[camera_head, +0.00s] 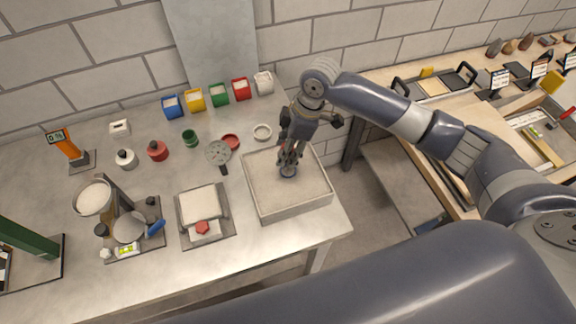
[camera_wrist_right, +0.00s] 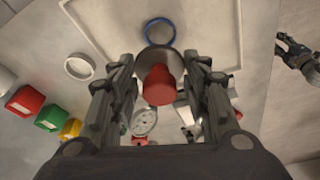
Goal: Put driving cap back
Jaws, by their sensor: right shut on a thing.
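My right gripper (camera_head: 289,160) is over the sand-filled tray (camera_head: 294,207) in the head view, pointing down. In the right wrist view the gripper (camera_wrist_right: 160,84) is shut on a red-topped cap with a grey round end (camera_wrist_right: 158,85), which I take for the driving cap. A blue-rimmed ring (camera_wrist_right: 159,30) lies on the sand just past the cap; it also shows below the fingertips in the head view (camera_head: 288,173). Whether cap and ring touch is unclear. A dark gripper, likely my left (camera_wrist_right: 295,50), shows at the right wrist view's right edge; its jaw opening is unclear.
Coloured containers (camera_head: 219,94) line the back. A tray with a white block (camera_head: 199,203) stands left.

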